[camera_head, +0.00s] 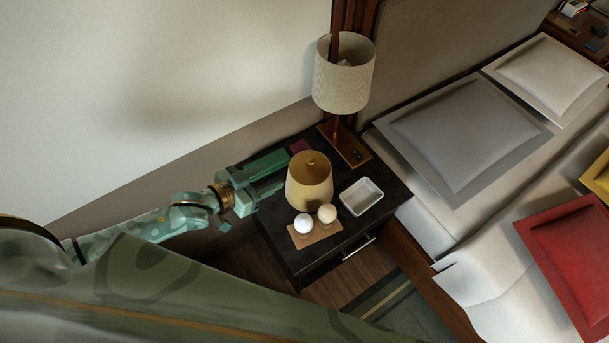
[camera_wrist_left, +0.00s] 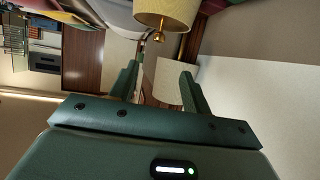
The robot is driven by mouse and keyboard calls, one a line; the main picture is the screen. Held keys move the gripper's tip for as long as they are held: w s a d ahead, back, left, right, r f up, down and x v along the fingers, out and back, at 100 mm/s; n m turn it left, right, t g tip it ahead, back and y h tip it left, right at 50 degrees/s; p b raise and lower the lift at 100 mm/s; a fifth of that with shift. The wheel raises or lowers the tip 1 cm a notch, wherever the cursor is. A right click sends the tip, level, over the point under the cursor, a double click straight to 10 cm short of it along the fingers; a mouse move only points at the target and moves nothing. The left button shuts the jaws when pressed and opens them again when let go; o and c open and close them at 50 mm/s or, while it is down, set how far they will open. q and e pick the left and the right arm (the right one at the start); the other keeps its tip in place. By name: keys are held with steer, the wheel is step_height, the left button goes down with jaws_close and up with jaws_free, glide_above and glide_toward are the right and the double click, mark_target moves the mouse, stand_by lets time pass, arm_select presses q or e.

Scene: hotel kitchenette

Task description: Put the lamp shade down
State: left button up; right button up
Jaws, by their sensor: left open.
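My left gripper (camera_head: 280,175) comes in from the left, just beside the shade. Its fingers are apart and nothing is between them in the wrist view (camera_wrist_left: 158,72). I cannot tell whether a fingertip touches the shade. The side of the shade facing away is hidden. My right gripper is not in view.
A table lamp (camera_head: 344,80) stands at the back of the nightstand. A small white tray (camera_head: 361,196) lies right of the shade. Two egg-like balls, white (camera_head: 303,223) and cream (camera_head: 327,213), sit in front on a tan piece (camera_head: 315,238). The bed is at right.

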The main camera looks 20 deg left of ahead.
arm_select(q)
steer(key=b, duration=0.3)
glide_toward(308, 162)
steer(key=x, duration=0.5)
steer(key=shift+a+f, duration=0.1)
steer(key=shift+a, duration=0.15)
steer(key=shift+w+d+f, duration=0.15)
steer(key=shift+w+d, duration=0.2)
steer(key=shift+w, duration=0.2)
steer(key=b+x, duration=0.2)
steer(key=x, duration=0.2)
steer(key=shift+w+d+f+b, duration=0.2)
steer(key=shift+d+f+b, duration=0.1)
steer(key=shift+b, duration=0.05)
steer(key=shift+w, duration=0.15)
steer(key=shift+r, duration=0.15)
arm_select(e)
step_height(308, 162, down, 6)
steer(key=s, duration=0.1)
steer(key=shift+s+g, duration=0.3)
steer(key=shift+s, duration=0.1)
arm_select(q)
jaws_close()
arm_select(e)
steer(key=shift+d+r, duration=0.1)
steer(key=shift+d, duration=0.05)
